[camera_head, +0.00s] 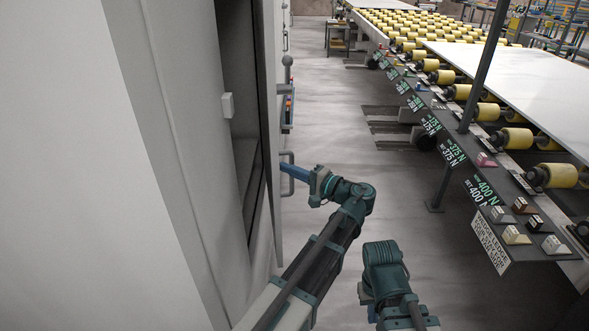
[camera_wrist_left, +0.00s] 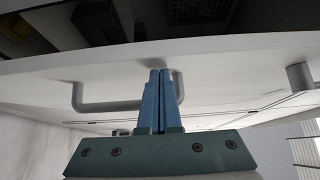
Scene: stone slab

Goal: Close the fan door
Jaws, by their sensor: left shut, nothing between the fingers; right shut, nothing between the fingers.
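The fan door (camera_head: 268,110) is a pale panel seen nearly edge-on in the head view, with a dark gap (camera_head: 240,165) to its left. Its grey bar handle (camera_head: 287,155) is on the right-facing side. The left wrist view shows the pale door face (camera_wrist_left: 225,72) and the handle (camera_wrist_left: 105,106). My left gripper (camera_head: 284,168) is shut and empty, its blue fingers at the handle; in the left wrist view the fingers (camera_wrist_left: 160,75) overlap the bar. I cannot tell whether they touch it. My right arm shows at lower right, but its fingertips are hidden.
A large pale cabinet wall (camera_head: 130,170) fills the left. A roller conveyor (camera_head: 480,90) with pale slabs, a labelled control ledge (camera_head: 440,140) and a dark post (camera_head: 478,75) stand at right. Grey floor (camera_head: 335,110) is clear between them.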

